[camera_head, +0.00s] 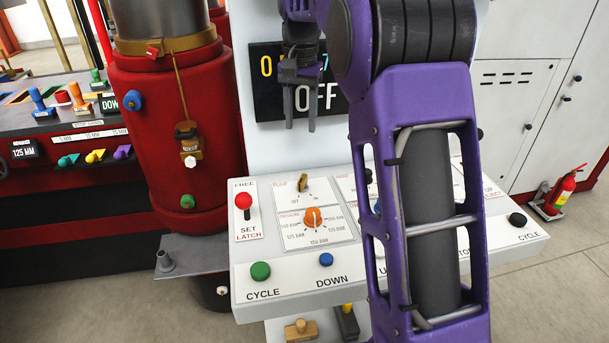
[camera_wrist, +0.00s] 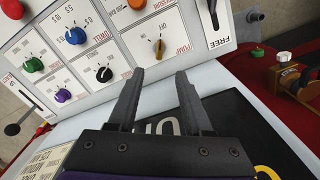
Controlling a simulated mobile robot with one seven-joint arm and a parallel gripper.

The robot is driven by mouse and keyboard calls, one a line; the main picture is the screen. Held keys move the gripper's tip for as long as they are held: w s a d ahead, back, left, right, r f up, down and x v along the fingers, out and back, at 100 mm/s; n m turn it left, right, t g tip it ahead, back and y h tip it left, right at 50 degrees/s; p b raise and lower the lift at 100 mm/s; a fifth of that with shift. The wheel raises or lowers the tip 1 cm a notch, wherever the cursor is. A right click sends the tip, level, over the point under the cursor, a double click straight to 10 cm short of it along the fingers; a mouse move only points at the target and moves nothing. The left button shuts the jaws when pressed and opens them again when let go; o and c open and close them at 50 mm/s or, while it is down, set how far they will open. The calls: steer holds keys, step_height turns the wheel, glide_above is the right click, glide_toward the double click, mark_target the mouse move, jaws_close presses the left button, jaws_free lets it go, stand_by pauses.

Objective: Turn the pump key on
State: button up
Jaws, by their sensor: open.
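The pump key (camera_head: 303,184) is a small brass-coloured key under the label PUMP on the white sloping control panel (camera_head: 243,292). It stands roughly upright between the OFF and ON marks; which mark it is set to I cannot tell. It also shows in the wrist view as an orange-yellow key (camera_wrist: 160,46). My gripper (camera_head: 301,127) is open and empty, with two dark fingers pointing down above and behind the key, in front of the black display. In the wrist view the key lies beyond the gap between my fingertips (camera_wrist: 161,73), apart from them.
An orange pressure knob (camera_head: 313,217) sits just below the key. A red latch lever (camera_head: 244,203) stands to its left. Green (camera_head: 260,271) and blue (camera_head: 326,260) buttons line the front. The black display (camera_head: 268,95) reads OFF. My purple arm hides the panel's middle.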

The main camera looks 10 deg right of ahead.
mark_target(301, 180)
step_height(301, 180, down, 16)
steer(key=shift+f+b, duration=0.1)
steer(key=shift+b, duration=0.75)
jaws_close()
